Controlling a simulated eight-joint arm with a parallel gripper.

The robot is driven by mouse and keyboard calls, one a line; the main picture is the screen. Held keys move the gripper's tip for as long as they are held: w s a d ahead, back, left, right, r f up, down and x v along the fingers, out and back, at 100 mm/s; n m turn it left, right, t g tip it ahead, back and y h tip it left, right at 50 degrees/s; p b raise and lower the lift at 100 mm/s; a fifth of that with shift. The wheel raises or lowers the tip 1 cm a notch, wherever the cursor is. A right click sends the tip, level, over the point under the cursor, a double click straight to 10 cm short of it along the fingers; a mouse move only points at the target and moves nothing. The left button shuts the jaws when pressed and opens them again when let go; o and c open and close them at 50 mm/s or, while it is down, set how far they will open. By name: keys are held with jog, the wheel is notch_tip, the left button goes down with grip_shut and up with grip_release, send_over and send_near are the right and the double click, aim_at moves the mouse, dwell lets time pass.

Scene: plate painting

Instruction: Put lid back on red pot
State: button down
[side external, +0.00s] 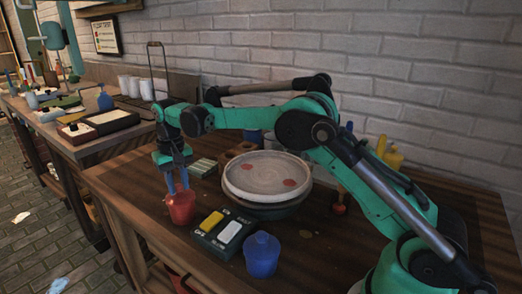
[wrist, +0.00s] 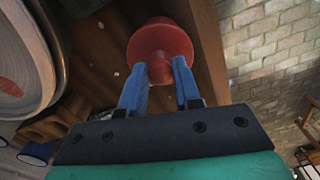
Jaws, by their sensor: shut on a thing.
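The red pot (side external: 181,211) stands near the left front edge of the wooden table in the side view. My gripper (side external: 180,187) points down over it, its blue fingers at the top of the pot. In the wrist view my gripper (wrist: 167,70) is shut on the small knob of the red lid (wrist: 160,42). The lid is at the pot's mouth or just above it. I cannot tell whether it is fully seated, as the lid hides most of the pot in the wrist view.
A dark tray (side external: 205,242) with a yellow and a white block lies right of the red pot. A blue pot (side external: 262,257) stands at the front. A white plate (side external: 267,172) with red spots rests behind. The table edge is close on the left.

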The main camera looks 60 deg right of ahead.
dwell(0.3)
jog(key=shift+c, duration=0.3)
grip_release()
jog(key=shift+r, duration=0.1)
jog(key=shift+r, duration=3.4)
grip_shut()
